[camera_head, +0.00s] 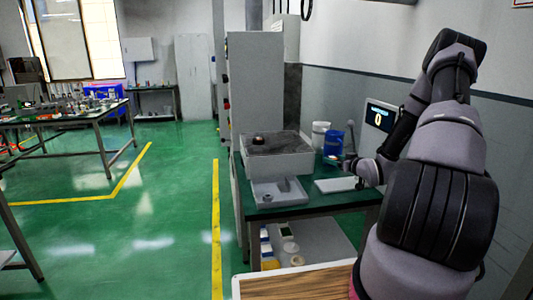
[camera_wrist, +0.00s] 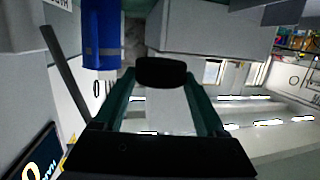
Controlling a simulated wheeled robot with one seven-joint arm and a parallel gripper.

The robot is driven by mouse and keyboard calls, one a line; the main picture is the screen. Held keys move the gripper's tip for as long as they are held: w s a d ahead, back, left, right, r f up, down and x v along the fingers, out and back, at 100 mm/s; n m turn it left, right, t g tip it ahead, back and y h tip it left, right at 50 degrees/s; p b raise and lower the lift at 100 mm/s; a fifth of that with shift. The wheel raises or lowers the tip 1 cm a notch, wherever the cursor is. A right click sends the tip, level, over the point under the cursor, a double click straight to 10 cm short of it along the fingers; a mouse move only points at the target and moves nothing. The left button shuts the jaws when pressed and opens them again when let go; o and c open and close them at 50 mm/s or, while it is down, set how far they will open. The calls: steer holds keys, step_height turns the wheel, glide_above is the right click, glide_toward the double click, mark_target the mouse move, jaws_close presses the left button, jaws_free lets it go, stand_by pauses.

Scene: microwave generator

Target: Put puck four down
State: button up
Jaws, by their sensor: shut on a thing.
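My gripper (camera_head: 349,164) reaches over the green table at the right of the head view, above a flat white plate (camera_head: 335,184). In the wrist view, my gripper (camera_wrist: 161,85) is shut on a dark, rounded puck (camera_wrist: 160,72), held between its two fingertips. The puck appears apart from any surface. No number shows on it, so I cannot tell whether it is puck four. A dark, round piece (camera_head: 258,140) lies on the large grey box (camera_head: 283,163). A small grey round piece (camera_head: 267,196) sits in the pale tray below the box.
A blue container (camera_head: 333,143) and a white bucket (camera_head: 320,133) stand behind the plate. A display (camera_head: 380,117) reading 0 is close to my arm. A pale tray (camera_head: 290,197) lies at the table's front. A wooden-topped surface (camera_head: 295,284) is nearer me.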

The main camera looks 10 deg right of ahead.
steer(key=s+a+r+m+h, duration=0.1)
steer(key=a+h, duration=0.1)
steer(key=a, duration=0.5)
steer(key=s+a+r+m+h, duration=0.1)
steer(key=s+a+m+h, duration=0.1)
steer(key=a, duration=0.6)
steer(key=n+y, duration=0.3)
steer(key=y, duration=0.1)
glide_above(332, 186)
step_height(332, 186, down, 2)
steer(key=shift+d+f, duration=0.1)
steer(key=shift+f, duration=4.75)
steer(key=shift+f, duration=0.2)
steer(key=o, duration=1.5)
